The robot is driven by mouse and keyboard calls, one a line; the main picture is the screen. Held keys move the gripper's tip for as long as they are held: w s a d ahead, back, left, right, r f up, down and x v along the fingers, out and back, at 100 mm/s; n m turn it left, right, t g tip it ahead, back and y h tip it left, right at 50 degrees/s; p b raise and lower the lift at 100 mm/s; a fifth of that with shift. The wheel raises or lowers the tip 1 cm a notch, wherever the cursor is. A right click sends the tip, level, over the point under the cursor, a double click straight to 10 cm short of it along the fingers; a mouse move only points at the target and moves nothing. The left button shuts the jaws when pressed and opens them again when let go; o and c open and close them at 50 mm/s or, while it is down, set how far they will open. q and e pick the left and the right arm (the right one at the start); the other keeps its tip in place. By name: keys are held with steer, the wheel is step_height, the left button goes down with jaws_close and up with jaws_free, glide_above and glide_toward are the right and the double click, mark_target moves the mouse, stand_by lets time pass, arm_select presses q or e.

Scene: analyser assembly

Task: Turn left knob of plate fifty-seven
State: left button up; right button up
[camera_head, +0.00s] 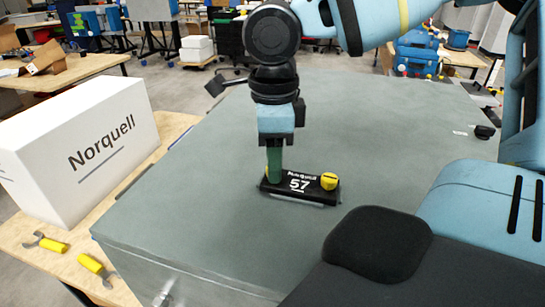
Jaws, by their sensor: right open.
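The black plate fifty-seven (300,188) lies on the grey-green top of the analyser, with the white "Norquell" name and "57" on it. A yellow knob (329,181) stands at its right end. The left knob is almost wholly hidden behind my right gripper; only a sliver of yellow shows beside the finger. My right gripper (274,176) points straight down at the left end of the plate, its green fingers around or right at the left knob. It is open. Whether the fingers touch the knob cannot be told. My left gripper is not in view.
A white Norquell box (82,143) stands on a wooden table at the left. Two yellow-handled tools (97,264) lie at that table's front. The analyser top (190,210) around the plate is mostly clear. A small black item (484,132) sits at its right.

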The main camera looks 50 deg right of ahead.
steer(key=shift+f, duration=0.55)
jaws_close()
steer(key=shift+n, duration=0.3)
